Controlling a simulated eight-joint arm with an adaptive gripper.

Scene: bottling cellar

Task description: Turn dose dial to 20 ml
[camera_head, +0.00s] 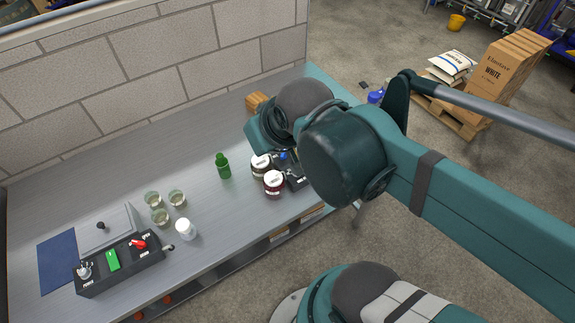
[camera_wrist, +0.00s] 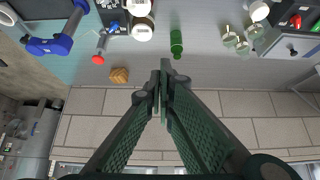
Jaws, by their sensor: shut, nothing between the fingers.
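My gripper (camera_wrist: 163,82) is shut and empty in the wrist view, its fingertips over the back of the counter, apart from everything there. In the head view it is hidden behind my arm. A black box (camera_head: 295,178) with a blue part stands beside two jars, partly covered by my arm; it also shows at the top of the wrist view (camera_wrist: 113,20). I cannot make out the dose dial or any ml marks on either box.
Two jars (camera_head: 274,182), a green bottle (camera_head: 223,166), several glasses (camera_head: 153,199) and a white container (camera_head: 185,229) stand on the counter (camera_head: 125,180). A wooden block (camera_wrist: 119,75) lies near the wall (camera_head: 150,75). The counter between bottle and wall is clear.

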